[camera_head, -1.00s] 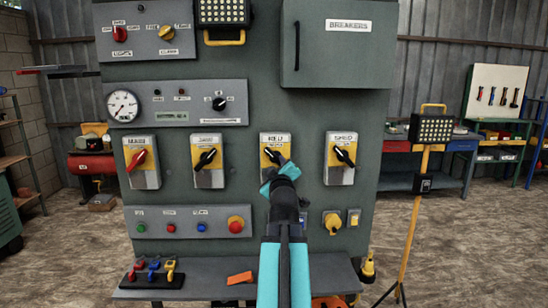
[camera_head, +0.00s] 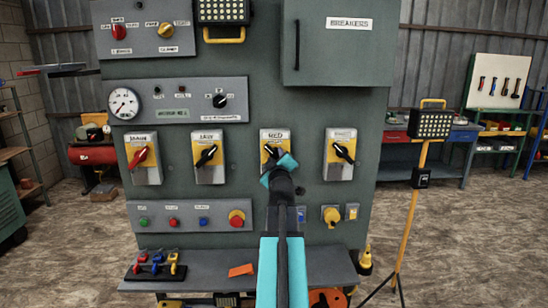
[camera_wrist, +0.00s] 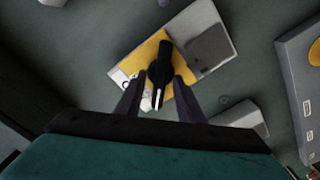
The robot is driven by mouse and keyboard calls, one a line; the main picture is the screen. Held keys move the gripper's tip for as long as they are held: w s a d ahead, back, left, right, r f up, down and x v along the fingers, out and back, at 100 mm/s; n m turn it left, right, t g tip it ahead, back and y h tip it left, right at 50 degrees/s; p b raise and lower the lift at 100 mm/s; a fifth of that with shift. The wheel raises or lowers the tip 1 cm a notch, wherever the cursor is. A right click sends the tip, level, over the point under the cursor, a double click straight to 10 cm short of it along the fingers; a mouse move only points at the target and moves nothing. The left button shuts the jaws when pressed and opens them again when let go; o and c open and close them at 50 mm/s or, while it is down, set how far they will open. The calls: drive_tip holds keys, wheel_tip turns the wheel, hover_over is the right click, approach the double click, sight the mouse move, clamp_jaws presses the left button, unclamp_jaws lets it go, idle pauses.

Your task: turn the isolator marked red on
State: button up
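The isolator marked RED (camera_head: 275,138) is a grey box with a yellow plate and a black rotary handle, third in a row of similar isolators. Its black handle (camera_head: 270,149) slants up to the left in the head view. My gripper (camera_head: 277,158) is at this handle and covers its lower right part. In the wrist view the handle (camera_wrist: 160,72) lies between the two dark fingers of my gripper (camera_wrist: 159,90). The fingers are apart, one on each side, with narrow gaps visible. Contact farther along the handle cannot be told.
Neighbouring isolators stand left (camera_head: 208,158) and right (camera_head: 341,155), close to my gripper. Below are a push-button panel (camera_head: 188,229), a yellow rotary switch (camera_head: 332,217) and a ledge (camera_head: 205,268) with coloured padlocks (camera_head: 157,266). A work light on a tripod (camera_head: 430,125) stands right.

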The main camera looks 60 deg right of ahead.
drive_tip(key=shift+w+d, duration=0.25)
drive_tip(key=shift+d, duration=0.05)
drive_tip(key=shift+c, duration=0.2)
